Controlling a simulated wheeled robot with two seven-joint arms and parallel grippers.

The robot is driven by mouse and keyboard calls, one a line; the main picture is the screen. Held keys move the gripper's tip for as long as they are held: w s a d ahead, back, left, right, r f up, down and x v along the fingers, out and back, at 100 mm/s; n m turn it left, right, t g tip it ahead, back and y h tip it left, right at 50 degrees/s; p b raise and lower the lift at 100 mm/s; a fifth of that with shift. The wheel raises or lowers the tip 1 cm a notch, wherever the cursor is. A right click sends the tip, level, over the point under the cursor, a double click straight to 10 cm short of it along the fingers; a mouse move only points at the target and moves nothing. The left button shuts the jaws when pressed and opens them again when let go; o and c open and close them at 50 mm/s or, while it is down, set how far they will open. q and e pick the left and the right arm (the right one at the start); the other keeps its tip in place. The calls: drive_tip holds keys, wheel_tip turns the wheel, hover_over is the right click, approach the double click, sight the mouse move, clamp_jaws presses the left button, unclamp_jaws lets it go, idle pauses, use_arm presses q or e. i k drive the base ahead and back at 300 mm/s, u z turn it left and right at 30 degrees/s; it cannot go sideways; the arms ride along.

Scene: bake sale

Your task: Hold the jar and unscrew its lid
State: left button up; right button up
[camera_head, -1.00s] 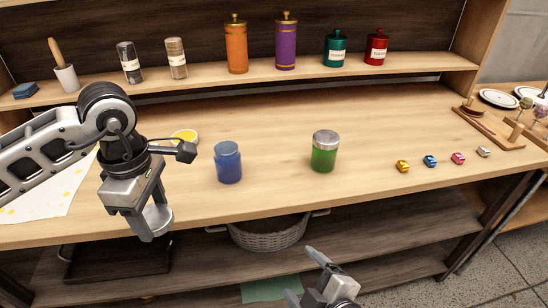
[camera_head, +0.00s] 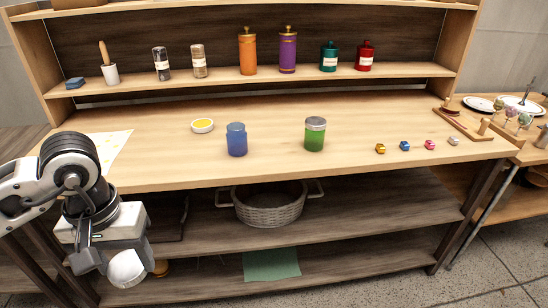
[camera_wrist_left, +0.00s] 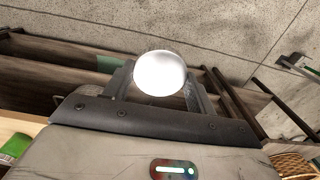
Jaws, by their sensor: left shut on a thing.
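A green jar (camera_head: 314,139) with a silver lid (camera_head: 316,123) stands upright on the counter. A blue jar (camera_head: 237,145) with a blue top (camera_head: 236,127) stands upright to its left. My left gripper (camera_head: 122,258) is low at the left, in front of the counter and apart from both jars. It is shut on a smooth, round white thing (camera_head: 127,269). In the left wrist view, this white thing (camera_wrist_left: 160,73) sits between the two fingers; I cannot tell whether it is a lid. My right gripper is out of view.
A shallow white dish with yellow inside (camera_head: 203,126) lies behind the blue jar. Several small coloured pieces (camera_head: 404,146) lie at the right. Canisters (camera_head: 288,54) and shakers stand on the shelf. A basket (camera_head: 268,207) sits below the counter. The counter's front middle is clear.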

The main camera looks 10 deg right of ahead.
sight(236, 136)
drive_tip(key=u, duration=0.15)
drive_tip(key=k, duration=0.45)
drive_tip(key=z, duration=1.25)
drive_tip(key=i, duration=0.9)
drive_tip(key=u, duration=0.45)
drive_tip(key=i, duration=1.1)
drive_tip(key=u, duration=0.2)
